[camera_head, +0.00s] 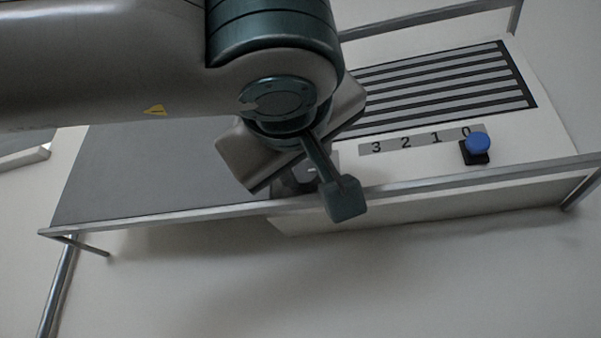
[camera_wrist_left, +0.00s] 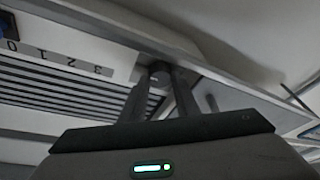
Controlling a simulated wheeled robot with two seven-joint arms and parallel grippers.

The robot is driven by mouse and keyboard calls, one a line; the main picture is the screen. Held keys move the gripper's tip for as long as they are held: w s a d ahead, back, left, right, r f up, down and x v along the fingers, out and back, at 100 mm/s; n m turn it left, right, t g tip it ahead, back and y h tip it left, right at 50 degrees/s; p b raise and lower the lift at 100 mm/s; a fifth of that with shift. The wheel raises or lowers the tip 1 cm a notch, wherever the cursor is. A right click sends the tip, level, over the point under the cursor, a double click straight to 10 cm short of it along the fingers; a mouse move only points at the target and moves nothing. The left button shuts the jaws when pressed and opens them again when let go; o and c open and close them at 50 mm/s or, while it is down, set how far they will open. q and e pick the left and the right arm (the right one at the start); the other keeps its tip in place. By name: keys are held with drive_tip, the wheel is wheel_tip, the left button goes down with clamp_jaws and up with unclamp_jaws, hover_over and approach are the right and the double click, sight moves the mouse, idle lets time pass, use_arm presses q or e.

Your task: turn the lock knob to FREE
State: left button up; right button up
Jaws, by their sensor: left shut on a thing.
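The lock knob (camera_wrist_left: 159,70) is a dark round knob near the rail edge of the station, in the left wrist view. My left gripper (camera_wrist_left: 158,88) is shut on it, one finger on either side. In the head view the wrist of my left arm covers the knob and most of the gripper. No FREE marking can be read, so I cannot tell which way the knob is set. My right gripper is in neither view.
A blue slider knob (camera_head: 478,143) on a black base stands by the 0 end of the number strip (camera_head: 405,143). A slotted panel (camera_head: 440,90) lies behind. A metal rail (camera_head: 450,184) runs along the front edge, and a grey board (camera_head: 140,175) is at left.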

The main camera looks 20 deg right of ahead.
use_arm(q)
drive_tip(key=shift+d+f, duration=0.1)
drive_tip(key=shift+f, duration=0.15)
drive_tip(key=o, duration=1)
drive_tip(key=shift+o, duration=0.2)
drive_tip(key=shift+r, duration=0.1)
drive_tip(key=shift+r, duration=0.1)
drive_tip(key=shift+r+n, duration=0.1)
drive_tip(key=shift+n, duration=0.2)
